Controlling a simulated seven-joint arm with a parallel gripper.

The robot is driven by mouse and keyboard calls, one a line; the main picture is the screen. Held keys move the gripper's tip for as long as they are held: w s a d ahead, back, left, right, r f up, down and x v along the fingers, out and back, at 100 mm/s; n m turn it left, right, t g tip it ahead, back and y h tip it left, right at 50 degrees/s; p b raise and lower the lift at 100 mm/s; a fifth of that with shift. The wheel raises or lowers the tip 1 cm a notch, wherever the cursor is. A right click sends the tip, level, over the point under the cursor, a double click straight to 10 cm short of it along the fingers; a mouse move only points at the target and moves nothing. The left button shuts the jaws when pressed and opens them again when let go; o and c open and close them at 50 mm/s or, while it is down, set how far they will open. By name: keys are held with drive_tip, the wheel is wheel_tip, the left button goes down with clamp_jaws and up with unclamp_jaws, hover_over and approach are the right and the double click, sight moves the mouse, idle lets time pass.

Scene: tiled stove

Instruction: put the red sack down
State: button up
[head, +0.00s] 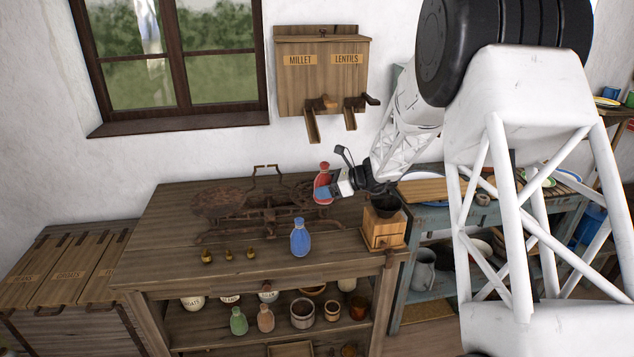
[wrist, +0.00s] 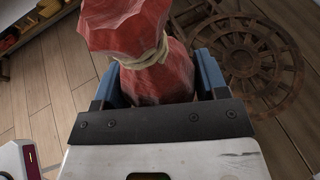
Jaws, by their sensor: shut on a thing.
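The red sack (head: 322,183) is a small bag with a tied neck. My gripper (head: 335,190) is shut on it and holds it upright near the right end of the rusty scale on the wooden table. In the wrist view the red sack (wrist: 150,60) sits between the blue jaws (wrist: 155,85), with a pale cord round its neck. Its lower end is hidden behind the gripper body there. From the head view I cannot tell whether the sack touches anything below it.
The rusty scale (head: 260,212) stands on the wooden table (head: 165,215). A blue sack (head: 300,238) and several small brass weights (head: 228,254) are in front of it. A wooden grinder (head: 384,228) stands at the table's right end. The table's left part is bare.

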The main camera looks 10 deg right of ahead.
drive_tip(key=w, duration=0.9)
drive_tip(key=w+f, duration=0.1)
drive_tip(key=w, duration=0.3)
drive_tip(key=shift+w+f, duration=0.1)
drive_tip(key=shift+w, duration=0.15)
drive_tip(key=shift+f, duration=1.75)
drive_tip(key=shift+f, duration=0.2)
drive_tip(key=o, duration=1.1)
drive_tip(key=shift+r, duration=0.2)
drive_tip(key=v, duration=1.2)
